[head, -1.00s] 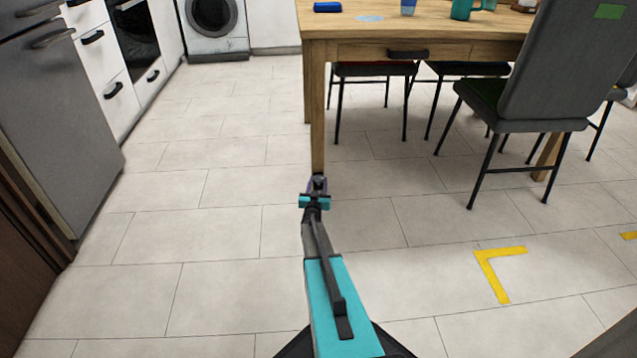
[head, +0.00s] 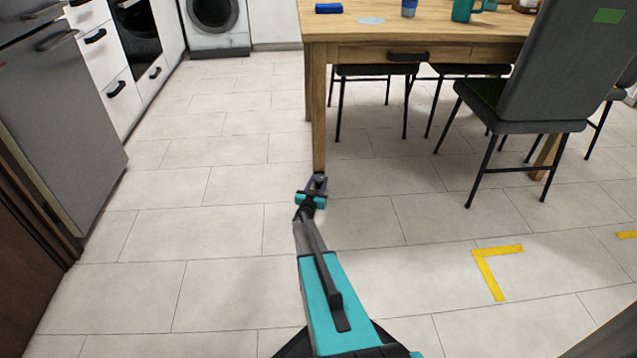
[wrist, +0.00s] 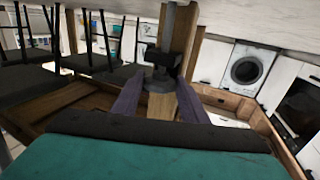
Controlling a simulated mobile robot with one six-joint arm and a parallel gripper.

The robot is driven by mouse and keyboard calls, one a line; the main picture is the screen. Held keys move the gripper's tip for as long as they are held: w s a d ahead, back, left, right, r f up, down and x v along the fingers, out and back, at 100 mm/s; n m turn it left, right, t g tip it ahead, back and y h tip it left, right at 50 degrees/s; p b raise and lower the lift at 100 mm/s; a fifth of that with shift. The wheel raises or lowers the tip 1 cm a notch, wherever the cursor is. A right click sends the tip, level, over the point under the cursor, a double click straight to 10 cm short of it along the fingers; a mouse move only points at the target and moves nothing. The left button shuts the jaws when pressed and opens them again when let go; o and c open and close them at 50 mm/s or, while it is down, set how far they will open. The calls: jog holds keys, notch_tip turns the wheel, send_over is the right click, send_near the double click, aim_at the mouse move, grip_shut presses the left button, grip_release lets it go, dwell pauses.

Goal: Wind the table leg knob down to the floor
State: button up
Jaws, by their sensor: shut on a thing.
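The wooden table leg (head: 319,125) stands at the table's near left corner. It also shows in the wrist view (wrist: 191,55), where the picture is upside down, with the floor at the top. The dark knob (wrist: 160,60) sits at the leg's lower end, with a grey stem (wrist: 168,22) running on toward the floor. My gripper (head: 318,180) is at the leg's foot. In the wrist view its two purple fingers (wrist: 158,83) reach to the knob and are shut on it. Whether the foot touches the floor is unclear.
The table (head: 385,32) has a drawer with a dark handle above the leg. A grey chair (head: 535,75) stands to the right. A yellow floor mark (head: 487,270) lies nearer. The fridge (head: 65,120) is at left. The tiled floor left of the leg is clear.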

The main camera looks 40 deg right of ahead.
jog(key=shift+r, duration=0.1)
jog(key=o, duration=1.1)
jog(key=shift+s+a, duration=0.1)
jog(key=shift+p+v, duration=2.35)
jog(key=shift+v, duration=4.45)
